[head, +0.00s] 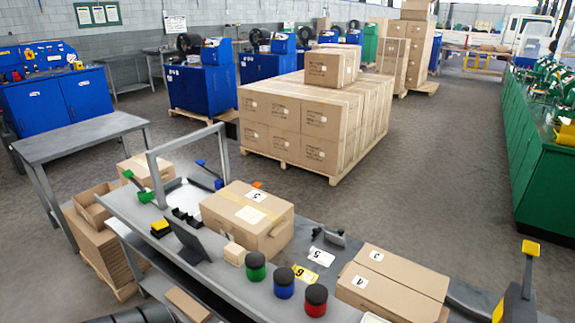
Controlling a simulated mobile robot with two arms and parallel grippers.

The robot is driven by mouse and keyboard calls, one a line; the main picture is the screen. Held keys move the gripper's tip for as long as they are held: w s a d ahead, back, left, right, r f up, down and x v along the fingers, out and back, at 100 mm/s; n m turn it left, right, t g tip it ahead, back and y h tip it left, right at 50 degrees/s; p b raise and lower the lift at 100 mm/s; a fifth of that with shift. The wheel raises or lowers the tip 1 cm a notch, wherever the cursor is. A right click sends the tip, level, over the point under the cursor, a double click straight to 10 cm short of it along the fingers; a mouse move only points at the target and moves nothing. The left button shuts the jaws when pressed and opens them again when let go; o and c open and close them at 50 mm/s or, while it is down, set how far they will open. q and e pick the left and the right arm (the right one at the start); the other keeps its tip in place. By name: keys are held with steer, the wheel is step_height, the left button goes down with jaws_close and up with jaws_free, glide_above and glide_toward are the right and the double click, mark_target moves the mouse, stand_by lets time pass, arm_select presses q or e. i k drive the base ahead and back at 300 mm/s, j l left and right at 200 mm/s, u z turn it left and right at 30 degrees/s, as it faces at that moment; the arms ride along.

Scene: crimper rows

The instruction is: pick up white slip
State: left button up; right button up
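A white slip (321,256) with a dark number on it lies flat on the grey workbench (215,283), between a large carton and a pair of smaller cartons. A yellow slip (304,274) with a number lies just in front of it. Part of another white item (373,318) shows at the bottom edge, cut off by the frame; I cannot tell what it is. Neither of my grippers is in view.
A taped carton (247,215) stands left of the slip, and flat cartons (393,283) stand right. A small dark grey object (328,236) lies behind it. Green (255,266), blue (284,283) and red (315,300) black-capped jars stand in front. A yellow-topped dark device (520,295) is far right.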

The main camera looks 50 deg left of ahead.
mark_target(318, 256)
steer(key=u, duration=1.9)
